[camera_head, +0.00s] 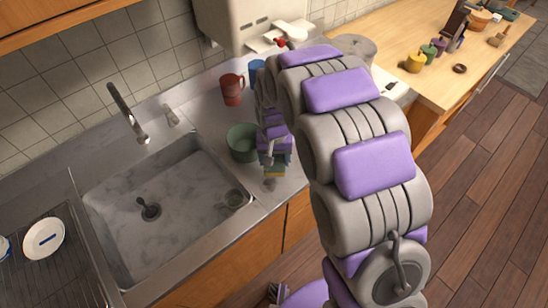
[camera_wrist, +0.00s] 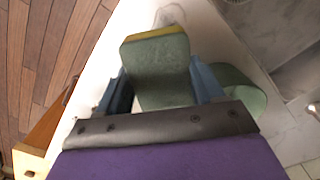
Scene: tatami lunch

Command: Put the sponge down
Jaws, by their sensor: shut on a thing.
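The sponge (camera_wrist: 160,72) is a green block with a yellow edge, seen large in the wrist view. My gripper (camera_wrist: 161,88) is shut on it, with one blue-grey finger on each side. In the head view my gripper (camera_head: 272,155) points down over the counter (camera_head: 204,132), between the green bowl and the counter's front edge. The sponge (camera_head: 276,168) shows there only as a small green and yellow strip under my gripper. I cannot tell whether its underside touches the counter.
A red mug (camera_head: 232,90) and blue cup (camera_head: 257,72) stand behind. My arm hides the counter to the right.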

